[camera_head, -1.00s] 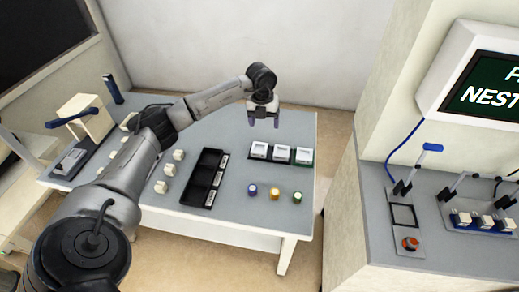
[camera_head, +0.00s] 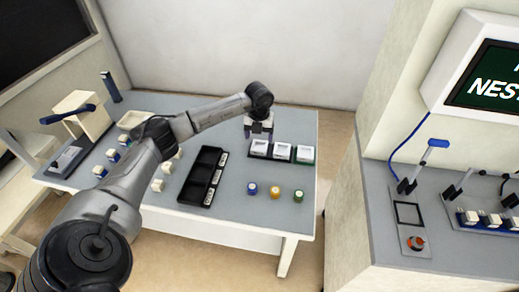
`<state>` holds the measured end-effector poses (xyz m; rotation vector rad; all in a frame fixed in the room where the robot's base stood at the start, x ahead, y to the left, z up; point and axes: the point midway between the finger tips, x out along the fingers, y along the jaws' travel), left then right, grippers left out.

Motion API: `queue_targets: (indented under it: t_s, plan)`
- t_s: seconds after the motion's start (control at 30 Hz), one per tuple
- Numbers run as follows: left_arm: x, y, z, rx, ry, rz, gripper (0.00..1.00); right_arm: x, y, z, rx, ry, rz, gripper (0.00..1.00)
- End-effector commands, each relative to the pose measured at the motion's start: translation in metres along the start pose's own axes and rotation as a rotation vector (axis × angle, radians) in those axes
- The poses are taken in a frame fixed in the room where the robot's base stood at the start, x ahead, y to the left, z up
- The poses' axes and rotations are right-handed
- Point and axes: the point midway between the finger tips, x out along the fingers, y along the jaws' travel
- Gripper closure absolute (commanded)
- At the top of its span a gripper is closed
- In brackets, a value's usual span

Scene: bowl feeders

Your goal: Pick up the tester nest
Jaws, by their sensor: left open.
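Three white square nests stand in a row at the right rear of the grey table: a left one (camera_head: 259,148), a middle one (camera_head: 282,151) and a right one (camera_head: 304,154) with a green edge. I cannot tell by sight which is the tester nest. My left gripper (camera_head: 258,133) points down with its fingers apart and empty, at the rear edge of the left nest. Whether its fingertips touch that nest is unclear. My right gripper is out of view.
A black compartment tray (camera_head: 203,177) lies left of the nests. Blue (camera_head: 252,188), yellow (camera_head: 275,192) and green (camera_head: 298,195) capped pieces stand in front. Small white blocks (camera_head: 157,185) lie further left. A grey bench (camera_head: 385,240) with a screen (camera_head: 488,85) stands right.

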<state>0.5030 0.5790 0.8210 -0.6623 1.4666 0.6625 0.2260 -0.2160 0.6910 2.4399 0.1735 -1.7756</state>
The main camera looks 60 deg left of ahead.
Motion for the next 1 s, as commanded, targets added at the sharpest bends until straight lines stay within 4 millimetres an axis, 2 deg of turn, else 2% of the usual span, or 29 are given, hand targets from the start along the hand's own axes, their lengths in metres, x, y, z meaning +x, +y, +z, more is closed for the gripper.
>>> queue_targets:
  t_s: [0.3,0.6,1.0]
  plan:
    - [0.043,-0.003,-0.001,0.000,0.002,0.001,0.23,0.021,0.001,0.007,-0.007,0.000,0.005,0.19]
    - [0.046,-0.003,-0.001,0.000,0.000,0.000,0.24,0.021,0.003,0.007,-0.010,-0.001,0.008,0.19]
    - [0.046,-0.003,-0.001,0.000,0.001,0.000,0.63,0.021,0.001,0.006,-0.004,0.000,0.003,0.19]
